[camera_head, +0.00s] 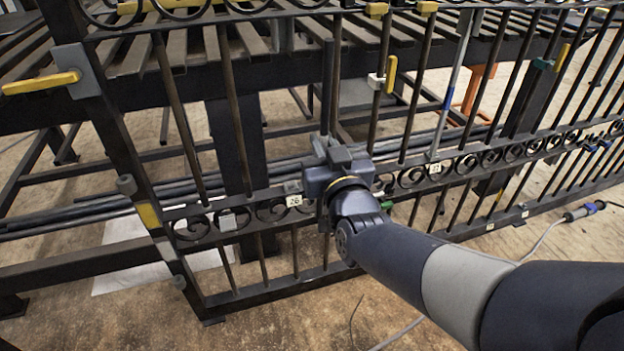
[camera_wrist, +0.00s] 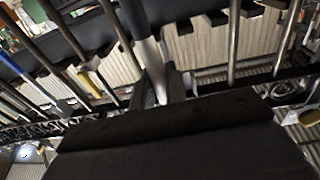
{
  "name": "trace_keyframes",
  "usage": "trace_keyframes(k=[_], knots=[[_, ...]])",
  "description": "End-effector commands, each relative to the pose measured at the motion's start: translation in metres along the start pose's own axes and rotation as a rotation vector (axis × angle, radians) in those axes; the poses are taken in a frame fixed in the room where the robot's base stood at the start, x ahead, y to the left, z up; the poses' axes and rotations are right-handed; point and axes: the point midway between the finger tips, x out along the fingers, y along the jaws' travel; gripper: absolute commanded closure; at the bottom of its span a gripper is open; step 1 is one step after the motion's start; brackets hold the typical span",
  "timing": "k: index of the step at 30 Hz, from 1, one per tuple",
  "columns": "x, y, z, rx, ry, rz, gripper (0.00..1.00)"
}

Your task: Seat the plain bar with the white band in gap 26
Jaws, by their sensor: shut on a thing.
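My gripper (camera_head: 324,148) is at the gate's scrolled rail, just right of the small white tag reading 26 (camera_head: 294,200). It is shut on an upright dark bar (camera_head: 328,85) that rises above the jaws towards the upper rail. In the wrist view the held bar (camera_wrist: 145,42) stands between the fingers (camera_wrist: 162,88), slightly tilted in the picture and paler near the jaws. I cannot make out a clear white band on it. My gripper and wrist hide the bar's middle and part of the rail, so I cannot tell whether its lower end is seated.
The dark gate (camera_head: 265,290) runs across the view with several other bars. A white clip (camera_head: 376,81) and a yellow tab (camera_head: 391,74) are to the right. A yellow-handled latch (camera_head: 42,83) is at the left post. A slatted rack stands behind; a cable lies on the floor.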

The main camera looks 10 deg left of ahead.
Motion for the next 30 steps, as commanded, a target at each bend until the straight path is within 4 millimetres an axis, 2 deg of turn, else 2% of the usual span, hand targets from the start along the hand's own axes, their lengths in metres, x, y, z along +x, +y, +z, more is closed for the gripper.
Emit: trace_keyframes(k=[1, 4, 11, 30], knots=[[-0.004, -0.007, 0.006, 0.002, 0.012, -0.016, 1.0], [-0.01, -0.017, 0.006, 0.004, 0.013, -0.038, 1.0], [-0.014, -0.026, 0.004, 0.006, 0.013, -0.06, 1.0], [0.022, -0.028, 0.007, 0.006, 0.012, -0.059, 1.0]])
